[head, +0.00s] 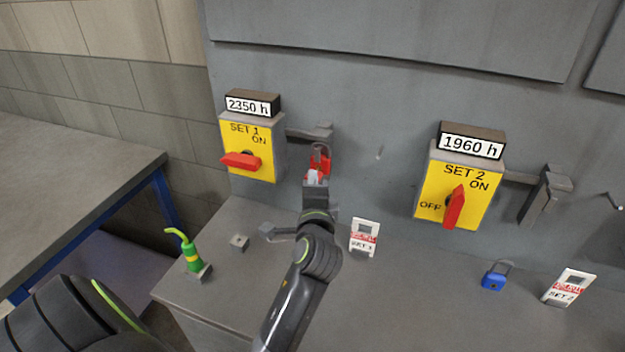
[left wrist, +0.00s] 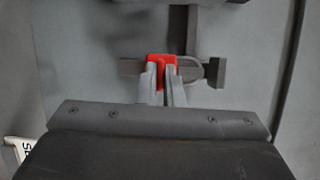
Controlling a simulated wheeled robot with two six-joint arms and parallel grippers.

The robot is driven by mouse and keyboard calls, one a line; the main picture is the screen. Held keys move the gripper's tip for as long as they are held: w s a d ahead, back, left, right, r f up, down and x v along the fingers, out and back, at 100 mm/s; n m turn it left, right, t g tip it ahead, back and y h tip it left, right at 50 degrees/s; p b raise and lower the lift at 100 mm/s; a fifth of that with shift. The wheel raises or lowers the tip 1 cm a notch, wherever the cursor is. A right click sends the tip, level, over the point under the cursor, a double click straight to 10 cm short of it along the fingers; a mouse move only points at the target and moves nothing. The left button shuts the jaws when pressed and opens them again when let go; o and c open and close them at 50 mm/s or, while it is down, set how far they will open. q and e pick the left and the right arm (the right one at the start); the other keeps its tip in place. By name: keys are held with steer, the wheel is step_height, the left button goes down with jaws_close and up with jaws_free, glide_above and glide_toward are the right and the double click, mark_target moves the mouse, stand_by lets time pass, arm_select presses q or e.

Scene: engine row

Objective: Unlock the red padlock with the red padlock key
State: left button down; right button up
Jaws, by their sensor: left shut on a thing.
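The red padlock (head: 322,164) hangs by its shackle from the hasp beside the SET 1 switch. It also shows in the left wrist view (left wrist: 155,63), with its grey shackle to the right. My left gripper (head: 313,178) is right at the padlock's body. In the left wrist view its fingers (left wrist: 163,85) are closed on a narrow red piece, which I take to be the red padlock key (left wrist: 161,77). The fingers hide most of it, and I cannot tell how far it sits in the padlock. My right gripper is out of view.
The SET 1 switch (head: 250,148) is left of the hasp; the SET 2 switch (head: 458,190) is farther right. A table (head: 70,190) stands left.

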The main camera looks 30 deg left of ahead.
arm_select(q)
steer(key=shift+r+n+g+h+p, duration=0.1)
steer(key=shift+n+g+h+p, duration=0.2)
steer(key=shift+n+p, duration=0.65)
steer(key=shift+r+n+g+h+p, duration=0.1)
steer(key=shift+n+g+h+p, duration=0.2)
steer(key=shift+n+p, duration=0.65)
steer(key=shift+f+b, duration=0.8)
steer(key=shift+f, duration=0.2)
steer(key=shift+s, duration=0.1)
steer(key=shift+s+d+p, duration=0.2)
steer(key=shift+s+p, duration=0.05)
steer(key=shift+s, duration=0.55)
steer(key=shift+s+d+p, duration=0.2)
steer(key=shift+s, duration=0.6)
steer(key=shift+s+d+p, duration=0.2)
steer(key=shift+s+p, duration=0.05)
steer(key=shift+s, duration=0.55)
